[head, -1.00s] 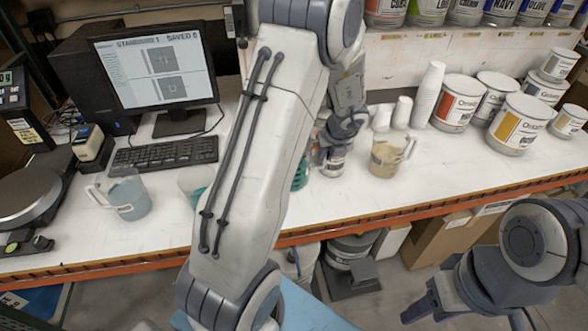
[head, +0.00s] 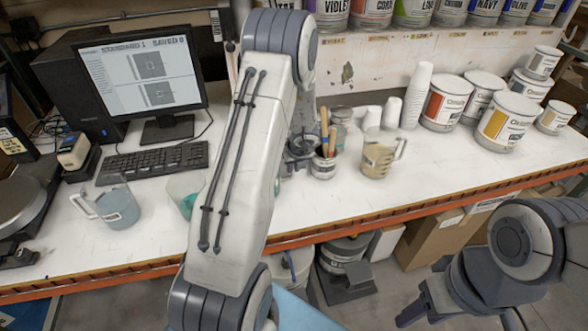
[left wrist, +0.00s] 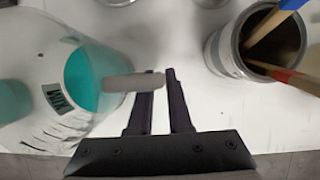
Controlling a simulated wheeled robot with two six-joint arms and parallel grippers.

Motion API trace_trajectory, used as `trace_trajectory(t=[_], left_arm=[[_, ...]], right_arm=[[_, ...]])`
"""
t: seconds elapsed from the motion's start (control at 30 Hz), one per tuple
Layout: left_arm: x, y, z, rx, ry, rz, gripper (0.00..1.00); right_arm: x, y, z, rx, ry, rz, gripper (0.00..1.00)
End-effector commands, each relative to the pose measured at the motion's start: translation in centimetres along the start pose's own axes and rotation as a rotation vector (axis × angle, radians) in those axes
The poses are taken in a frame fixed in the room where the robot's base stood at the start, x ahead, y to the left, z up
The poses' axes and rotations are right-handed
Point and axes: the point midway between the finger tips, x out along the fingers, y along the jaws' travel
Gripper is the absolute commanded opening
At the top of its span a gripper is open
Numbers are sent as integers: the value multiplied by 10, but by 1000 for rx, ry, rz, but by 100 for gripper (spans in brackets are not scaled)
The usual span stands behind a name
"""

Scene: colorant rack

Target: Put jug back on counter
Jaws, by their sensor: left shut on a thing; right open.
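In the left wrist view a clear jug (left wrist: 85,80) with teal liquid and a dark label fills the left side. My left gripper (left wrist: 160,75) is shut on its pale handle. I cannot tell whether the jug's base touches the counter. In the head view my left arm hides the held jug and most of my left gripper. The white counter (head: 330,205) runs across the head view. A clear jug (head: 181,186) with teal liquid shows partly at the left edge of my arm; I cannot tell if it is the held one. My right gripper (head: 458,316) is open and empty, low at right.
A can (head: 323,168) with wooden sticks stands right of my left wrist; it shows in the left wrist view (left wrist: 222,55). A blue-grey-filled jug (head: 118,208) and keyboard (head: 155,160) are at left. The front right counter is clear.

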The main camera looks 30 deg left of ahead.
Motion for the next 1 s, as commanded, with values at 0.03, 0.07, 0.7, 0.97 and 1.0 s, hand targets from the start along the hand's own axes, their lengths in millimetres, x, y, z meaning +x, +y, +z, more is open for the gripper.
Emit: trace_trajectory(t=[0.03, 0.07, 0.7, 0.97, 1.0], left_arm=[[-1, 0, 1, 1, -2, 0, 0], [-1, 0, 1, 1, -2, 0, 0], [-1, 0, 0, 0, 0, 0, 47], [-45, -1, 3, 1, -4, -2, 47], [-54, -1, 3, 0, -4, -2, 47]], right_arm=[[-1, 0, 0, 0, 0, 0, 50], [-1, 0, 0, 0, 0, 0, 50], [-1, 0, 0, 0, 0, 0, 50], [-14, -1, -1, -2, 0, 0, 50], [-16, -1, -1, -3, 0, 0, 50]])
